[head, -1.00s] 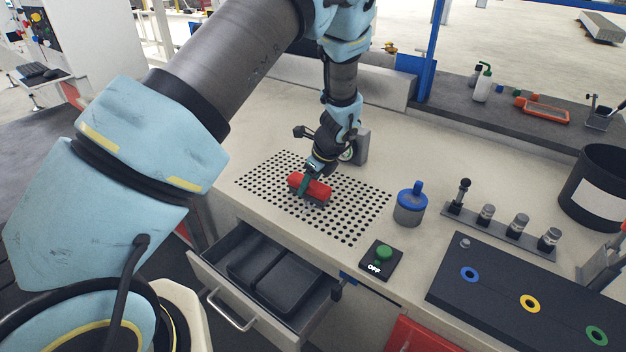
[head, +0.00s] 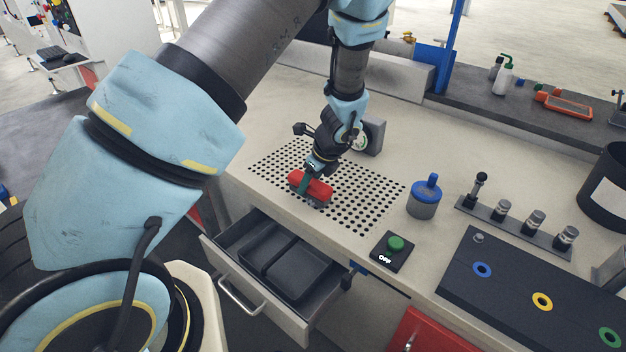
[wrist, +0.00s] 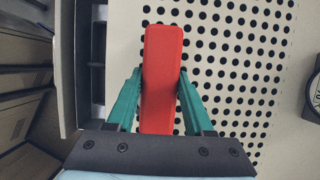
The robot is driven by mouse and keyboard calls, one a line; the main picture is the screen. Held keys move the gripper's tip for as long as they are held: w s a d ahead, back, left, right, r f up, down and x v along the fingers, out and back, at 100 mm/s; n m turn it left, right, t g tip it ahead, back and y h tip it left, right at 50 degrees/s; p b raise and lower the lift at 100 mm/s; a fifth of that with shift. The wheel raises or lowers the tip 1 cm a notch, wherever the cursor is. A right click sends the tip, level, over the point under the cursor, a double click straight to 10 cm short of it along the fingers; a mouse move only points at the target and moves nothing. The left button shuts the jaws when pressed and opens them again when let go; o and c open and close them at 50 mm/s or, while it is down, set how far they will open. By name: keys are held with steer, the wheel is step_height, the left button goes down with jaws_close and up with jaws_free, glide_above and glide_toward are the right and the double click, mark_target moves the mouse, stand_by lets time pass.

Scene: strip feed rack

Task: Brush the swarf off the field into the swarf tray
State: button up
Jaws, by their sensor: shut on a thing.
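My gripper (head: 309,183) has green fingers and is shut on a red brush (head: 318,188). In the wrist view the brush (wrist: 162,75) lies lengthwise between the two fingers (wrist: 160,98). The brush is low over the field (head: 372,205), a perforated area with rows of black holes, near its front edge. I cannot tell whether the bristles touch it. No swarf can be made out on the field. An open drawer (head: 262,303) below the bench front holds dark trays (head: 300,276); which of them is the swarf tray is not clear.
A round gauge on a grey block (head: 373,137) stands behind the field. A blue-lidded jar (head: 424,198) and a green button box (head: 393,251) stand to the right. Further right are a rack of cylinders (head: 515,226) and a dark panel with coloured rings (head: 525,290).

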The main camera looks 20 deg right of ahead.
steer(key=shift+s+a+f+b, duration=0.15)
steer(key=shift+s+a, duration=0.25)
steer(key=shift+a, duration=0.25)
steer(key=shift+s+a+r+b, duration=0.1)
steer(key=shift+s+a+b, duration=0.2)
steer(key=shift+a, duration=0.4)
steer(key=shift+s+a+f+b, duration=0.1)
steer(key=shift+s+a, duration=0.35)
steer(key=shift+a, duration=0.2)
steer(key=shift+s+a, duration=0.35)
steer(key=shift+a, duration=0.3)
steer(key=shift+r, duration=0.2)
steer(key=r+p, duration=0.3)
steer(key=d+r+p, duration=0.1)
steer(key=shift+w+d+r, duration=0.1)
steer(key=shift+w+r, duration=0.25)
steer(key=shift+w, duration=0.05)
steer(key=shift+f, duration=0.15)
